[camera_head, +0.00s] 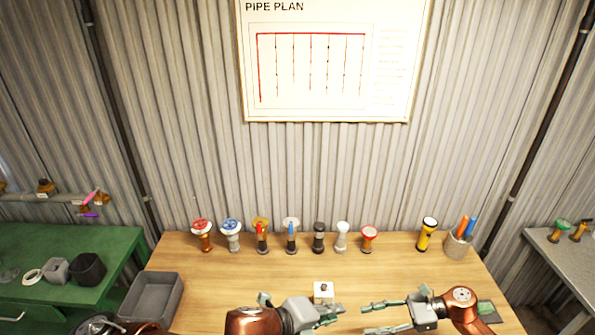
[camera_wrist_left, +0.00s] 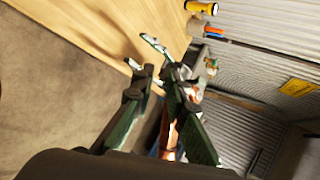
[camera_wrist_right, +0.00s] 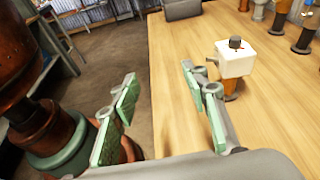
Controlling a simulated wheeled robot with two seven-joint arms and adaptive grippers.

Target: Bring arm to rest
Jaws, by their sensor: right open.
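My left gripper (camera_head: 335,312) comes in from the left at the front of the wooden table, with a gap between its fingers. It also shows in the left wrist view (camera_wrist_left: 155,82), with nothing between its pads. My right gripper (camera_head: 372,318) faces it from the right, open and empty. The right wrist view shows its two green-padded fingers (camera_wrist_right: 157,78) wide apart, over the table's edge and the floor. The two grippers are close together but look apart. The copper-coloured arm links are mine.
A white block with a dark knob (camera_head: 323,291) is just behind the grippers. Several valves and fittings (camera_head: 290,235) line the table's back, with a flashlight (camera_head: 426,235) and a pen cup (camera_head: 457,246) at right. A grey bin (camera_head: 152,299) is at left. The middle of the table (camera_head: 250,275) is clear.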

